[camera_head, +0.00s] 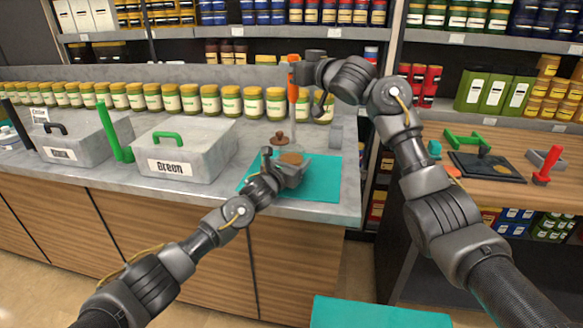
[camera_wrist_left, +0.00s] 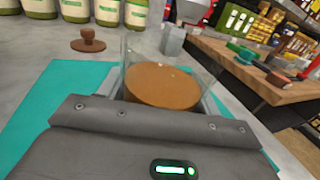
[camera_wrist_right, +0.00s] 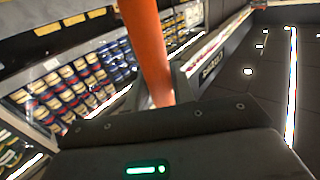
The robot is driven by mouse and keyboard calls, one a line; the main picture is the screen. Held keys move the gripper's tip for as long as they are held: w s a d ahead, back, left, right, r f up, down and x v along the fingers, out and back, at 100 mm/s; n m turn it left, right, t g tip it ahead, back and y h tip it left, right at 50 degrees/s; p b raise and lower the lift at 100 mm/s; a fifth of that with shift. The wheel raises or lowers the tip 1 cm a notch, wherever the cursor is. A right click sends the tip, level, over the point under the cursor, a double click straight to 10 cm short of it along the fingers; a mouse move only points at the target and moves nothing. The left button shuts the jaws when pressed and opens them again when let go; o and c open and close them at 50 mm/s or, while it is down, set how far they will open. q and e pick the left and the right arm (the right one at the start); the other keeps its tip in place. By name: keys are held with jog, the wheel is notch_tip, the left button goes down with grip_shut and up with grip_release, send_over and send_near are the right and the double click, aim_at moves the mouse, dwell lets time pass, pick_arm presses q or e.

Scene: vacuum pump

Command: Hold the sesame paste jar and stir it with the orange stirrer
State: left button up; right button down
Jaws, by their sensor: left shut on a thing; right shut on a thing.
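The sesame paste jar (camera_wrist_left: 165,82) is a clear glass jar with brown paste in it. It stands on the teal mat, and in the head view its paste (camera_head: 291,158) shows beside my left gripper (camera_head: 285,165). My left gripper is shut on the jar. The jar's brown knobbed lid (camera_head: 279,139) lies off it, on the counter behind. My right gripper (camera_head: 296,73) is shut on the orange stirrer (camera_head: 292,85), raised well above the mat and jar. The stirrer's orange handle (camera_wrist_right: 146,45) also shows in the right wrist view. Its lower end appears to hang above the lid area.
The teal mat (camera_head: 322,186) lies on the grey counter. Several jars with green labels (camera_head: 231,101) line the back. Grey boxes, one with a green handle (camera_head: 168,137), stand left. A wooden side table (camera_head: 462,170) with tools is at right.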

aim_at(295, 54)
jog(key=shift+a+r, duration=0.2)
jog(key=shift+r, duration=1.4)
pick_arm(q)
jog(key=o, duration=1.3)
jog(key=v, duration=1.2)
